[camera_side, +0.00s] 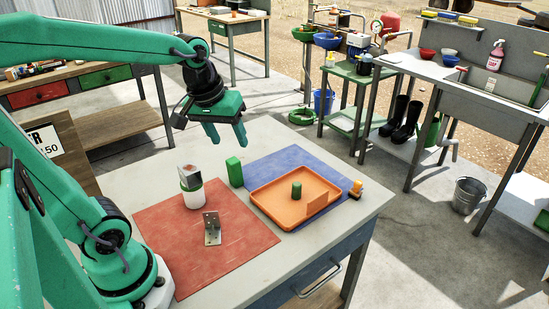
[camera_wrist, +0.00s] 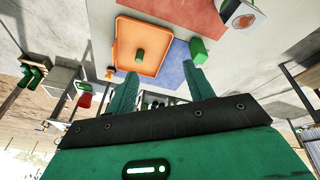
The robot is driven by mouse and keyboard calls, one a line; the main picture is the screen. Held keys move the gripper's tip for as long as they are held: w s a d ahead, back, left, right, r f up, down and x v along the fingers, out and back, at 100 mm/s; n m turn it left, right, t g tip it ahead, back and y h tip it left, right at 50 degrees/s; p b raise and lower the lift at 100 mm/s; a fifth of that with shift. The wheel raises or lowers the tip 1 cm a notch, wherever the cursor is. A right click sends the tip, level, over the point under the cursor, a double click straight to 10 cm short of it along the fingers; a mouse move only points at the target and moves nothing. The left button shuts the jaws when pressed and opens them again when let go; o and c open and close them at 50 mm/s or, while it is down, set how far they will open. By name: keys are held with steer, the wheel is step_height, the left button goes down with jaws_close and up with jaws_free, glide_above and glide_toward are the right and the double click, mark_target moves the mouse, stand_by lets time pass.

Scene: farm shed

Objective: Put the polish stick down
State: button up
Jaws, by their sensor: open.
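A short green cylinder (camera_side: 296,189) stands in the orange tray (camera_side: 262,204); the wrist view also shows this cylinder (camera_wrist: 139,56). A green upright block (camera_side: 234,171) stands on the table at the edge of the blue mat (camera_side: 275,160), left of the tray; it also shows in the wrist view (camera_wrist: 198,49). I cannot tell for sure which of the two is the polish stick. My gripper (camera_side: 226,133) is open and empty, in the air above the far side of the table. In the wrist view my gripper (camera_wrist: 160,75) has its fingers apart with nothing between them.
A small orange-and-black item (camera_side: 355,189) stands beside the tray.

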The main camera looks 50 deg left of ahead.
steer(key=s+d+m+t, duration=0.2)
steer(key=s+d+m, duration=0.2)
steer(key=s+m, duration=0.2)
steer(key=shift+s+d+r+m+h, duration=0.2)
steer(key=shift+s+d+m+h, duration=0.1)
steer(key=shift+s+d, duration=0.1)
